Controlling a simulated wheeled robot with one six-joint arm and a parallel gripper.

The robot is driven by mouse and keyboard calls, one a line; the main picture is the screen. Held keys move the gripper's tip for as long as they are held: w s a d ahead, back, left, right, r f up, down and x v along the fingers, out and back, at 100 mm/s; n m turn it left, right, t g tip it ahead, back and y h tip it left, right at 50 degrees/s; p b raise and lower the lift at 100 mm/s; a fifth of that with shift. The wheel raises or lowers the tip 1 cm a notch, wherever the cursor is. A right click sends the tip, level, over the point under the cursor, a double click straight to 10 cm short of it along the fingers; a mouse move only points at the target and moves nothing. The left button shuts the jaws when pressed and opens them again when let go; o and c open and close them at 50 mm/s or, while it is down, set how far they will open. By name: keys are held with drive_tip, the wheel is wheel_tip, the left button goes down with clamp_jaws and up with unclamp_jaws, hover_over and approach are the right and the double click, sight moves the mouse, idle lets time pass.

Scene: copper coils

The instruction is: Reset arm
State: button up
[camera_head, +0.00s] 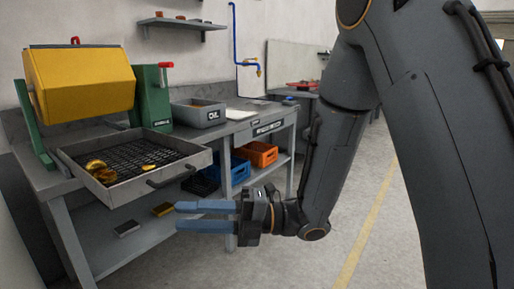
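My gripper (190,216) is at the lower middle of the head view, in front of the workbench. Its two blue fingers point left and are apart, with a narrow gap between them. Nothing shows between them. My dark grey arm comes down from the upper right and bends at the elbow. A grey tray (122,196) with a black mesh floor sits at the bench's front left. Several shiny copper or gold coloured pieces (97,168) lie in it, mostly at its left side. My gripper is apart from the tray, to its lower right.
A yellow drum (80,80) on a green stand is above the bench's left side. A grey bin (197,114) stands on the bench. Blue (238,170) and orange (258,154) crates are on the shelf below. The floor (395,240) at right is clear, with a yellow line.

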drive_tip(key=w+d+f+m+t+h, duration=0.2)
drive_tip(key=w+m+t+h, duration=0.2)
drive_tip(key=w+m+t, duration=0.15)
drive_tip(key=w+d+f+m+t+h, duration=0.25)
drive_tip(key=w+m+t, duration=0.2)
drive_tip(key=w, duration=0.25)
drive_tip(key=w+d+f+m+t+h, duration=0.1)
drive_tip(key=w+d+m+h, duration=0.1)
drive_tip(key=d+m+h, duration=0.85)
drive_tip(key=s+d+f+m+g+h, duration=0.1)
drive_tip(key=s+d+m+g+h, duration=0.15)
drive_tip(key=s+d+m, duration=0.6)
drive_tip(key=s+m+g, duration=0.6)
drive_tip(key=s+m, duration=0.1)
drive_tip(key=s, duration=0.8)
drive_tip(key=d+r+m+p, duration=0.3)
drive_tip(key=d+r+p, duration=0.4)
drive_tip(key=p, duration=0.7)
drive_tip(key=shift+s+d+r, duration=0.2)
drive_tip(key=shift+s+d, duration=0.25)
drive_tip(key=shift+d, duration=0.45)
